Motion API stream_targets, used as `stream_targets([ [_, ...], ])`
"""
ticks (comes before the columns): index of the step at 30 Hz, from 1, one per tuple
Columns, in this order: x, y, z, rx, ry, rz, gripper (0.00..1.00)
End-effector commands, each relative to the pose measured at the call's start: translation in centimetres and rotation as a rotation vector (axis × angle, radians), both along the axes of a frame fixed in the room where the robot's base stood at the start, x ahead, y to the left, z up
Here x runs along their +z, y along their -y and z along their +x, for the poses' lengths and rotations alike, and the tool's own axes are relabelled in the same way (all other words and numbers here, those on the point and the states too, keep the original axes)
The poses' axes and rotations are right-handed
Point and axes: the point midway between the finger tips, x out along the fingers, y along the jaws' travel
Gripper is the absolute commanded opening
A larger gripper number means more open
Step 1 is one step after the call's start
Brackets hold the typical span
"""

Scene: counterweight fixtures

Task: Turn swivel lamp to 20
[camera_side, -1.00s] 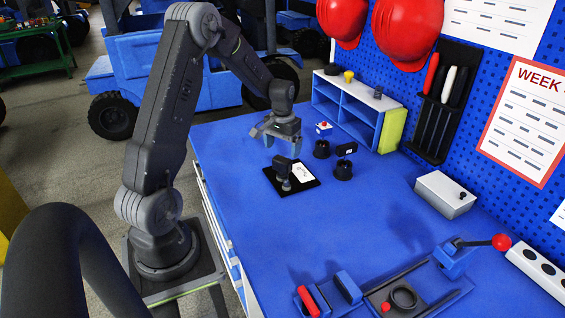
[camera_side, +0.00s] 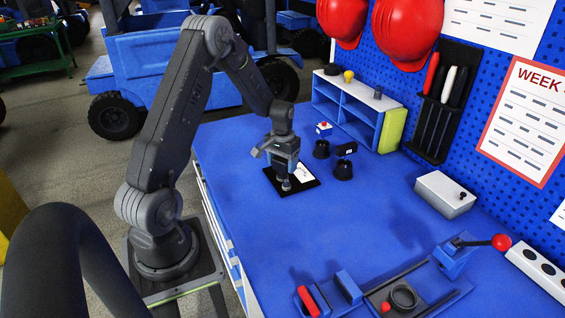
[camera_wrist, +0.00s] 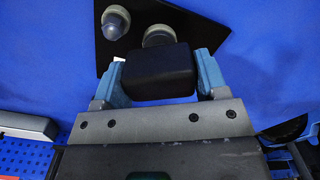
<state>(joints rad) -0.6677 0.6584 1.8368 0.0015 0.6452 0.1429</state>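The swivel lamp stands on a black base plate (camera_side: 310,180) with a white label, near the far left part of the blue bench. In the wrist view its black boxy head (camera_wrist: 158,73) lies between my two blue fingers, above a pale round post on the plate (camera_wrist: 203,28). A second pale round knob (camera_wrist: 115,22) shows on the plate. My gripper (camera_side: 285,166) points down over the lamp and hides most of its head in the side view. The fingers are apart on either side of the head; a narrow gap seems to show at the right finger. The dial reading is not legible.
A blue shelf (camera_side: 357,121) stands behind. A grey box (camera_side: 445,195) is farther right. The middle of the bench is clear.

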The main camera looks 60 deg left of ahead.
Motion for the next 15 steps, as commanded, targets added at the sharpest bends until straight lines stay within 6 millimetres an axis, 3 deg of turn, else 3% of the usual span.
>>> stream_targets([
  [8,0.04,-0.02,0.01,0.0,0.001,0.001,0.4],
  [15,0.04,0.0,0.01,-0.111,-0.001,-0.001,0.4],
])
